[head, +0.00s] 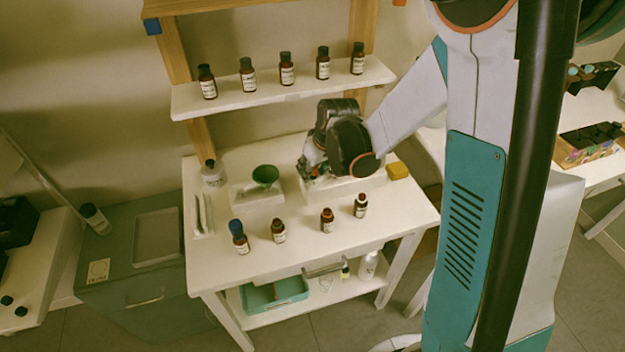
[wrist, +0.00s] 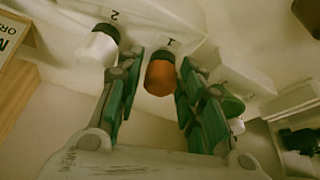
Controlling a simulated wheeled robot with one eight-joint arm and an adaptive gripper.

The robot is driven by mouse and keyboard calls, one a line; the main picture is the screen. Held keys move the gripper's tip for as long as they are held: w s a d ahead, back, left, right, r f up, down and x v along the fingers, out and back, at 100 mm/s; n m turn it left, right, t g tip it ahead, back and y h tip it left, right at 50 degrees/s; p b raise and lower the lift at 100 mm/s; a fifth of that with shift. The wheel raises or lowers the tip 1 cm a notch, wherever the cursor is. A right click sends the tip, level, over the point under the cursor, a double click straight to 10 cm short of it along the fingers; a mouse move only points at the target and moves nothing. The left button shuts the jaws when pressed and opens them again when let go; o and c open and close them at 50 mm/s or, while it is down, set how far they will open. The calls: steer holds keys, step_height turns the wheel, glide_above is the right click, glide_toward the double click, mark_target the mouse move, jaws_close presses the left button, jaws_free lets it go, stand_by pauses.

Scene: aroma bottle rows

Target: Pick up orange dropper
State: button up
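The orange dropper (wrist: 160,76) has an orange top with a dark collar and shows in the wrist view, in the holder slot marked 1. My gripper (wrist: 157,82) is open, with its green-padded fingers on either side of the orange top and visible gaps beside it. A white dropper (wrist: 97,46) stands to its left at the mark 2. A green-topped dropper (wrist: 232,106) is partly hidden behind the right finger. In the head view my gripper (head: 312,168) is over the white holder (head: 345,187) on the table, and my wrist hides the droppers.
Several brown bottles (head: 287,68) line the shelf above. More stand along the table's front (head: 327,220), one with a blue top (head: 238,237).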

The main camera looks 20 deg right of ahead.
steer(key=c, duration=0.4)
steer(key=shift+r, duration=0.15)
step_height(320, 180, up, 20)
steer(key=p, duration=0.6)
steer(key=shift+p, duration=0.4)
